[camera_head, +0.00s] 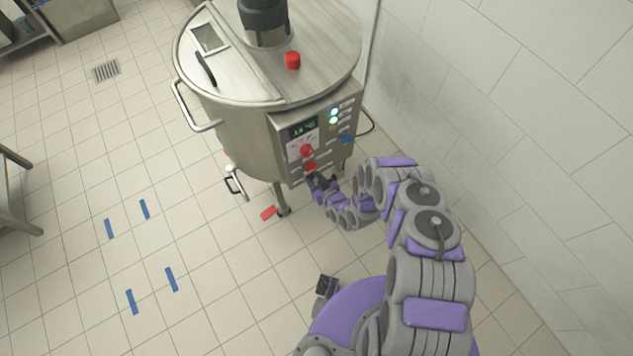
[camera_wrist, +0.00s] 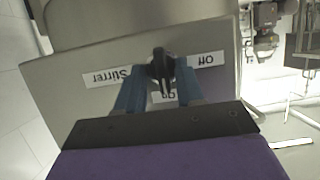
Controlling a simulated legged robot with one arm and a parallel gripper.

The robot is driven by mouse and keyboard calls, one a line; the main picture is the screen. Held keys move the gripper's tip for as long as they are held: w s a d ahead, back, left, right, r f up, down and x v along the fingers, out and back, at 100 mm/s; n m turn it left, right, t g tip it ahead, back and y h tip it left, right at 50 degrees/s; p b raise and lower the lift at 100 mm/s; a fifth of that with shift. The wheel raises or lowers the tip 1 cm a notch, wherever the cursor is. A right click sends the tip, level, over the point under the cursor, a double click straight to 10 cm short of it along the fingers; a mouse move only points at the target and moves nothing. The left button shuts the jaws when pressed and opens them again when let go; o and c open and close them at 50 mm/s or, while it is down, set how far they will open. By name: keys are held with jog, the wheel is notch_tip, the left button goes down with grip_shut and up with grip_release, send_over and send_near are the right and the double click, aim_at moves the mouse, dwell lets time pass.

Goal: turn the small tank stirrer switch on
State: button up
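The small tank (camera_head: 240,130) is a round steel vessel with a control box (camera_head: 283,135) on its front. In the wrist view, upside down, a black rotary stirrer switch (camera_wrist: 161,70) sits on the steel panel between the labels "Stirrer" (camera_wrist: 108,76) and "Off" (camera_wrist: 207,59). A partly covered "On" label (camera_wrist: 166,96) is on the gripper's side of it. My gripper (camera_wrist: 163,72) has its two blue fingers apart, one on each side of the switch, with gaps showing. In the head view my gripper (camera_head: 318,180) is at the panel's lower part and hides the switch.
A white wall (camera_head: 520,110) stands close on the right. The tiled floor at left is open, with blue tape marks (camera_head: 145,209). A red piece (camera_head: 268,213) lies near a tank leg.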

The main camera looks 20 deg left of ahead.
jog(key=shift+s+a+f, duration=0.15)
jog(key=shift+s+f, duration=0.05)
jog(key=shift+f, duration=0.05)
jog(key=shift+s+f, duration=0.1)
jog(key=shift+f, duration=0.05)
jog(key=p+v, duration=0.2)
jog(key=v, duration=1.5)
jog(key=shift+p, duration=0.4)
